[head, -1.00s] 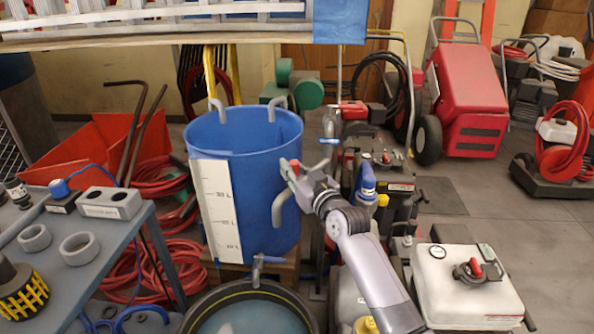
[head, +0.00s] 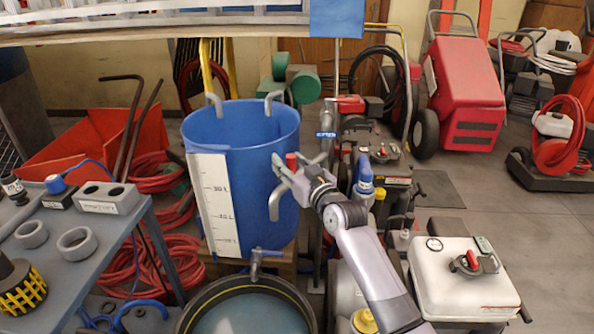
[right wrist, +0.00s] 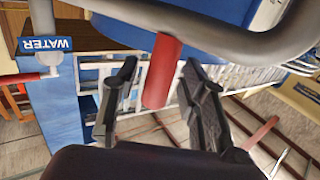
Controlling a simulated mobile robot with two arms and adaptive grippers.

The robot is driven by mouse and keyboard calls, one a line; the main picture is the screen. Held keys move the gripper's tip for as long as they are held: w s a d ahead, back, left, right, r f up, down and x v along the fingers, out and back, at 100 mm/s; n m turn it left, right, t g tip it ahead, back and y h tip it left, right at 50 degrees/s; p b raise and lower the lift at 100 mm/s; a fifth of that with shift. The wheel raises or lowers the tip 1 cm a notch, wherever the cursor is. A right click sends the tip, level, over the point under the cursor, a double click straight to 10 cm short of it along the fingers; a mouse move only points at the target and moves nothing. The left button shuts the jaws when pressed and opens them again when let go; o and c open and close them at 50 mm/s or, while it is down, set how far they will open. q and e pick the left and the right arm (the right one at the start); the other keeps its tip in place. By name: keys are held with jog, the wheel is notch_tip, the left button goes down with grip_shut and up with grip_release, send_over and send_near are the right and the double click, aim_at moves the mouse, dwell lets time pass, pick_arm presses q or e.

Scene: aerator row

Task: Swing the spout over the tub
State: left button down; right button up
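The spout (head: 274,205) is a grey bent pipe with a downturned end. In the head view this end shows in front of the right side of the blue tub (head: 262,190), below its rim. A red grip (head: 291,160) sits on the spout. My right gripper (head: 296,164) is at this grip. In the right wrist view the red grip (right wrist: 163,70) stands between the two fingers (right wrist: 160,85), with gaps on both sides, so the gripper is open around it. The grey pipe (right wrist: 220,38) crosses above. My left gripper is not in view.
A blue WATER label (head: 325,134) is on the grey pipework right of the tub. A dark round basin (head: 190,318) with water stands below the tub's tap (head: 256,262). A grey bench (head: 110,225) is at left, a white tank (head: 462,282) at right.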

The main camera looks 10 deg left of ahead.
jog(key=v, duration=1.1)
jog(key=shift+s+d, duration=0.25)
jog(key=shift+s, duration=0.1)
